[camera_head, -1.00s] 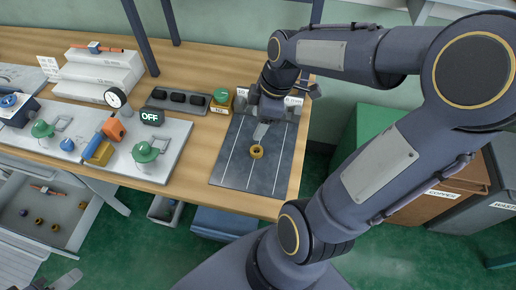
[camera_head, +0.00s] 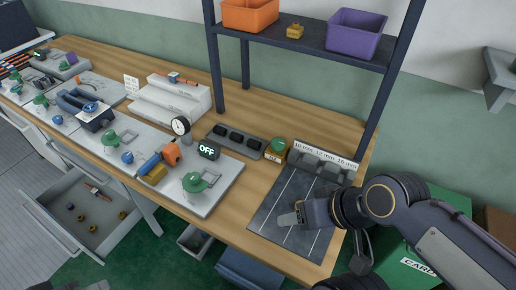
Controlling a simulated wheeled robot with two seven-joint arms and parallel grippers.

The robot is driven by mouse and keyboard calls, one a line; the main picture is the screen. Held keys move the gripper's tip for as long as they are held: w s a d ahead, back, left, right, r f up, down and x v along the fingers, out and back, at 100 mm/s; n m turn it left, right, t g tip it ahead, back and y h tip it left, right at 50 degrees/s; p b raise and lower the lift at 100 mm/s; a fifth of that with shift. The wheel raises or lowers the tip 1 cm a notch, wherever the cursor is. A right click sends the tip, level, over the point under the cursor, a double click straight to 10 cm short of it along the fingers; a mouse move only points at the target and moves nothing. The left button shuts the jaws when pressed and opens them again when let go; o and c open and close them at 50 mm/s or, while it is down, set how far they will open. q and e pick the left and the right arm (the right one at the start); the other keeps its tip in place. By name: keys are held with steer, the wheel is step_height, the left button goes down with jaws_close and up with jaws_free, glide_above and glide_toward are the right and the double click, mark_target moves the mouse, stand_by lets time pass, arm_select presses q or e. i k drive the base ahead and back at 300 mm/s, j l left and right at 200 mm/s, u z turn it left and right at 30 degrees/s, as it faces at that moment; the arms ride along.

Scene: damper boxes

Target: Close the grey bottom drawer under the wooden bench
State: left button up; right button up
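The grey bottom drawer (camera_head: 103,212) stands pulled out under the wooden bench (camera_head: 232,222), at the lower left. A red-handled tool and several small rings lie inside it. My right gripper (camera_head: 292,218) is over the dark mat on the bench top, far to the right of the drawer. Its light fingertips point left; whether they are apart or hold anything is unclear. A small dark part of what looks like my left gripper (camera_head: 98,286) shows at the bottom edge, below the drawer; its fingers cannot be made out.
Grey panels with green knobs (camera_head: 194,182) and a dial gauge (camera_head: 181,126) line the bench. A shelf with an orange bin (camera_head: 250,14) and a purple bin (camera_head: 356,36) rises behind. A blue bin (camera_head: 245,270) and a grey bin (camera_head: 194,242) stand on the floor right of the drawer.

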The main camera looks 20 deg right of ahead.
mark_target(98, 212)
steer(key=j+u, duration=0.2)
steer(key=j, duration=0.2)
steer(key=i+j+u, duration=0.2)
steer(key=j, duration=0.2)
steer(key=j+u, duration=0.2)
steer(key=j, duration=0.2)
steer(key=i+j+u, duration=0.15)
steer(key=j, duration=0.2)
